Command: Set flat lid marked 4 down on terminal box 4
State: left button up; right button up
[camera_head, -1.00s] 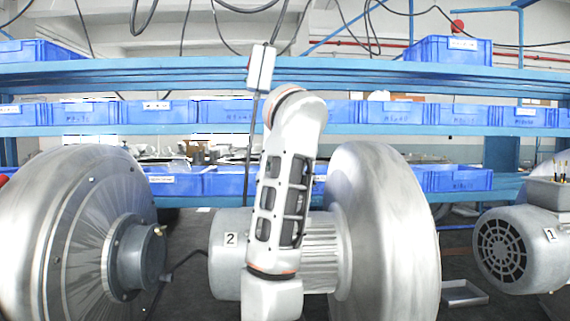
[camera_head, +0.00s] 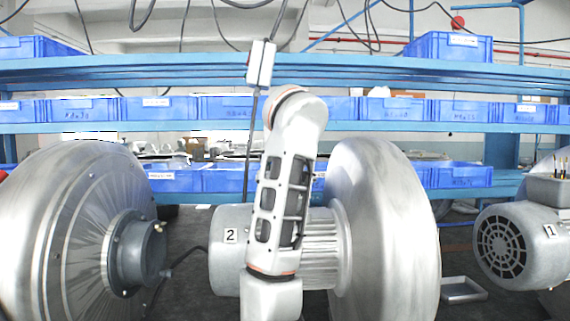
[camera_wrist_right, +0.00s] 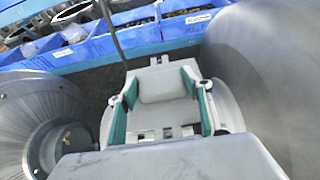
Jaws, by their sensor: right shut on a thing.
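In the right wrist view my right gripper (camera_wrist_right: 160,108) has its teal-padded fingers on both sides of a light grey flat piece (camera_wrist_right: 163,84), which it grips. I take this piece to be the lid; no number can be read on it. A rounded grey body shows behind and below it, and I cannot tell whether the piece touches it. In the head view only a link of my right arm shows, in front of the motor marked 2 (camera_head: 231,236); the right gripper is out of that view. I see no box marked 4. My left gripper is not in view.
Large round blower housings stand at left (camera_head: 75,230) and centre right (camera_head: 385,235). The motor marked 1 (camera_head: 520,245) has an open box with upright wires (camera_head: 548,190). Blue shelves (camera_head: 300,72) with blue bins run behind. A small tray (camera_head: 463,290) lies low at right.

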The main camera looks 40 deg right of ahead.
jog(key=o, duration=1.3)
jog(key=shift+c, duration=0.2)
jog(key=shift+f, duration=0.1)
notch_tip(320, 180, up, 10)
